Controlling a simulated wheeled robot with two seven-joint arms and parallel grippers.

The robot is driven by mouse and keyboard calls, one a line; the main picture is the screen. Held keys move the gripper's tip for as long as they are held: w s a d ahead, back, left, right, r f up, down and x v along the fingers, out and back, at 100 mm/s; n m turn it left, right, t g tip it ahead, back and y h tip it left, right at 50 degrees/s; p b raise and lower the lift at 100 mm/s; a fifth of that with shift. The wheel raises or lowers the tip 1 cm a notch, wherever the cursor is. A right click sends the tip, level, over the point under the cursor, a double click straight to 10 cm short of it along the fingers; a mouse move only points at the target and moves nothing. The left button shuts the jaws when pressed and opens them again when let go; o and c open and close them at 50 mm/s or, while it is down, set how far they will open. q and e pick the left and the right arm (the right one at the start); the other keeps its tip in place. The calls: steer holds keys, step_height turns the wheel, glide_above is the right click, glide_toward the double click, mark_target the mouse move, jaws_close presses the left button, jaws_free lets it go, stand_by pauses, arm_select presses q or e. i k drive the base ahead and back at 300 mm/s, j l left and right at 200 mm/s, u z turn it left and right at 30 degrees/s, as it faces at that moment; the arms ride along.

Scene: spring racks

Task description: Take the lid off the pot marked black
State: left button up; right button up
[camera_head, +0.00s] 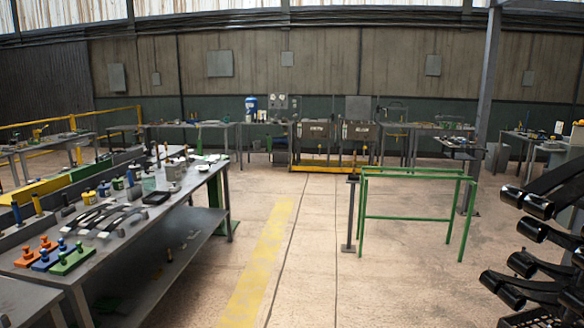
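No pot that I can read as marked black shows in the head view. Several small pots or jars stand on the long grey bench at the left, among them one with yellow and dark colours (89,195) and another beside it (118,184). They are too small for me to read any marking or tell their lids. A flat black tray (156,198) lies on the same bench. Neither of my grippers is in view.
The bench (130,228) also holds grey curved strips (103,217) and orange, blue and green knobbed blocks (72,261). A green frame (415,218) stands on the floor at right of centre. Black curved springs (535,232) jut in at the right edge. The middle floor is clear.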

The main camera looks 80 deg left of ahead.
mark_target(173, 164)
steer(key=u, duration=3.55)
steer(key=i+z, duration=0.2)
steer(key=z, duration=0.35)
steer(key=i, duration=6.7)
steer(key=l, duration=0.15)
